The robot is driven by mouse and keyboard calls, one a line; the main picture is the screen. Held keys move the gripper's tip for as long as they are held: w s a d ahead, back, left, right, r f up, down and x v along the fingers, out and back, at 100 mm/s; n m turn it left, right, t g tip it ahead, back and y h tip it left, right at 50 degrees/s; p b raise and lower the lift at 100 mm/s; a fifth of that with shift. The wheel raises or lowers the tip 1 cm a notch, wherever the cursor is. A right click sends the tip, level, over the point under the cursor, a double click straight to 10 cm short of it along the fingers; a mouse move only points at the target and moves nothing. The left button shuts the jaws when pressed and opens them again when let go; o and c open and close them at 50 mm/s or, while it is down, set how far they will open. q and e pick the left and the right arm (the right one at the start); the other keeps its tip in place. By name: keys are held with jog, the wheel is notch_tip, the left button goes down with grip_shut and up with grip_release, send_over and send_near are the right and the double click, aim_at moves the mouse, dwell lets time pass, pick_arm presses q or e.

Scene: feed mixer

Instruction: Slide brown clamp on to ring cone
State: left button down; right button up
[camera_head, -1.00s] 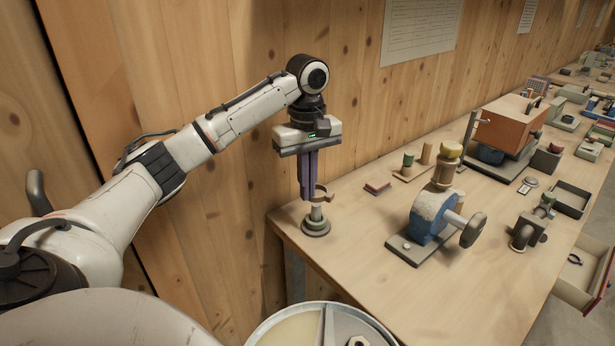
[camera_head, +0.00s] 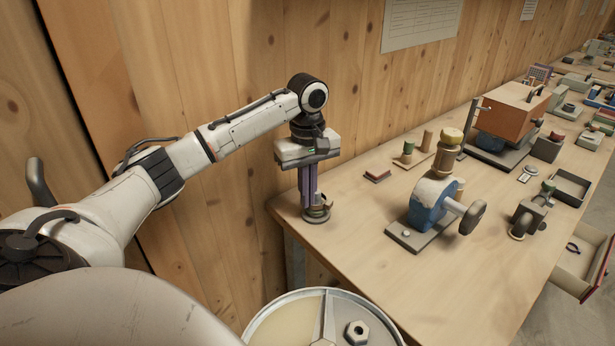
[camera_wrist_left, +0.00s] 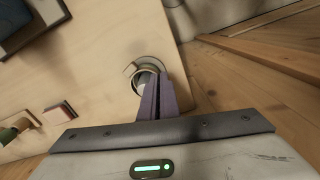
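The ring cone (camera_head: 316,216) stands upright on a round grey base at the near left corner of the table. My left gripper (camera_head: 312,203) points straight down beside it, purple fingers close together and shut on the brown clamp (camera_head: 325,203). The clamp is low at the cone and appears to be around it; the fingers partly hide both. In the left wrist view, the clamp (camera_wrist_left: 132,68) shows as a thin brown open ring around the pale cone top, just beyond the fingertips (camera_wrist_left: 158,78). Whether it rests on the base I cannot tell. My right gripper is out of view.
The wooden wall is close behind my left gripper. A blue grinder-like machine (camera_head: 428,205) stands to the right on the table (camera_head: 370,262), with a small red block (camera_head: 377,174) behind. A round bin (camera_head: 290,318) is in front. The table between cone and machine is clear.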

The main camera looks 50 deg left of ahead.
pick_arm(q)
jog(key=c, duration=1.9)
grip_release()
jog(key=shift+s, duration=0.1)
jog(key=shift+c, duration=0.2)
jog(key=shift+d, duration=0.1)
jog(key=shift+r, duration=0.1)
jog(key=shift+r, duration=0.1)
jog(key=shift+w+r, duration=0.25)
jog(key=shift+r, duration=0.1)
notch_tip(320, 180, up, 9)
jog(key=shift+s, duration=0.35)
